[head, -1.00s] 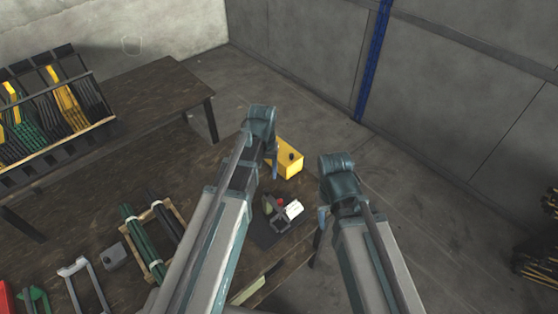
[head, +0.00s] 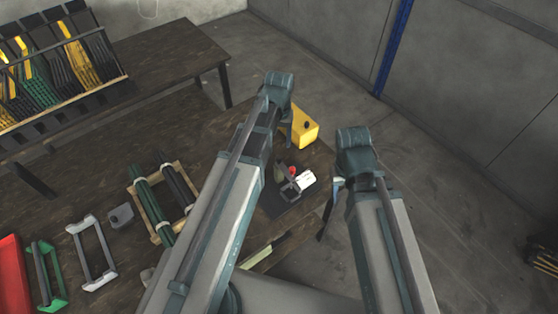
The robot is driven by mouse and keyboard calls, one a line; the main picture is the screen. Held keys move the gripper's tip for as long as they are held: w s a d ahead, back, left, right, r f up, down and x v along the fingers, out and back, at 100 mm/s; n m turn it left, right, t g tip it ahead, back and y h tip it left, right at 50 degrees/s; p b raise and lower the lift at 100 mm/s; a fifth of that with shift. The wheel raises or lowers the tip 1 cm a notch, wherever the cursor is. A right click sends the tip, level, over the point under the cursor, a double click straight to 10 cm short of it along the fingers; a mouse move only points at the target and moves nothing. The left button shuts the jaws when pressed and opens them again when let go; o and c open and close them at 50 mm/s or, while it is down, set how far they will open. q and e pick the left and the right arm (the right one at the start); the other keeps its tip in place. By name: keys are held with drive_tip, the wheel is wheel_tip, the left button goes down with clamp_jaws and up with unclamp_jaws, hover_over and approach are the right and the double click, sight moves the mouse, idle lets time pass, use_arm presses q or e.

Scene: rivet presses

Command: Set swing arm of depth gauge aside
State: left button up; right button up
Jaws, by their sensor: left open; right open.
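A small device with a red knob and a white block (head: 307,179), which looks like the depth gauge, sits on a dark mat on the near workbench. Which part of it is the swing arm is too small to tell. My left gripper (head: 287,128) is open over the bench, beside the yellow block (head: 304,134) and behind the device. Its arm hides part of the bench. My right gripper (head: 335,190) is open and empty, to the right of the device and beyond the bench's right edge. Neither gripper visibly touches the device.
A wooden tray (head: 142,211) holds green and dark bundles. Left of it are a grey block (head: 121,216), a grey frame (head: 91,251), a green frame (head: 42,273) and a red item (head: 13,279). A rack (head: 62,66) stands on the far table.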

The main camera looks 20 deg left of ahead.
sight(279, 157)
use_arm(q)
wheel_tip(279, 157, down, 8)
drive_tip(key=b, duration=0.7)
drive_tip(key=shift+f, duration=0.2)
clamp_jaws()
idle(0.9)
